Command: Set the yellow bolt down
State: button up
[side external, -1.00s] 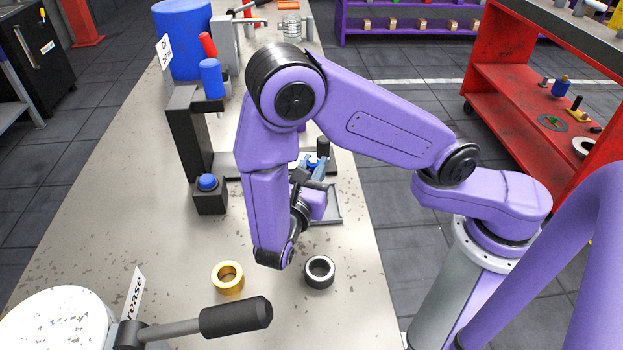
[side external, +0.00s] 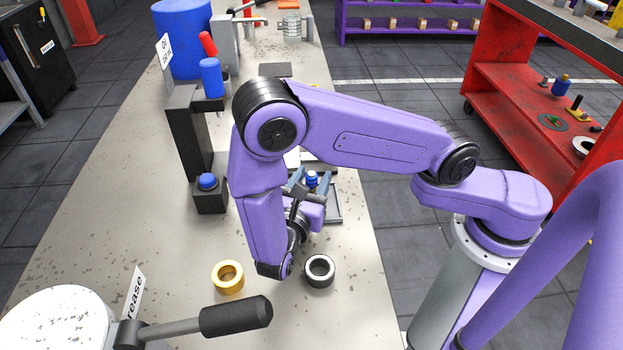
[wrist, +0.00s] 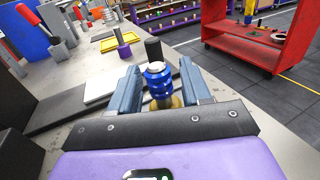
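My gripper (wrist: 160,88) points away from the wrist camera, with one blue-grey finger on each side and a visible gap between them. Between the fingers stands an upright blue piece with a silver top (wrist: 157,80), with some yellow (wrist: 176,102) showing low behind it. This may be the yellow bolt, but its lower part is hidden. There seems to be space between the piece and each finger. In the side view my gripper (side external: 305,192) is over a grey tray (side external: 335,207), with the blue top (side external: 312,178) between the fingers.
A black cylinder (wrist: 153,49) stands just beyond the blue piece. A gold ring (side external: 228,278) and a dark ring (side external: 319,271) lie on the bench nearer the side camera. A black block with a blue button (side external: 208,194) and a dark stand (side external: 190,135) are to the left.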

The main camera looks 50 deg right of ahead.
jog(key=shift+a+r, duration=0.15)
jog(key=shift+v, duration=3.6)
jog(key=shift+d+r+m+g, duration=0.4)
jog(key=shift+m+g, duration=0.2)
jog(key=shift+g, duration=0.2)
jog(key=s+d+r+m+g+y, duration=0.2)
jog(key=s+d+r+m+y, duration=0.2)
jog(key=s+d+y, duration=0.2)
jog(key=s+d+r+m+g+y, duration=0.3)
jog(key=s+y, duration=0.5)
jog(key=y, duration=0.3)
jog(key=shift+s+d+r+m, duration=0.4)
jog(key=shift+d+r+m, duration=0.55)
jog(key=shift+d, duration=0.6)
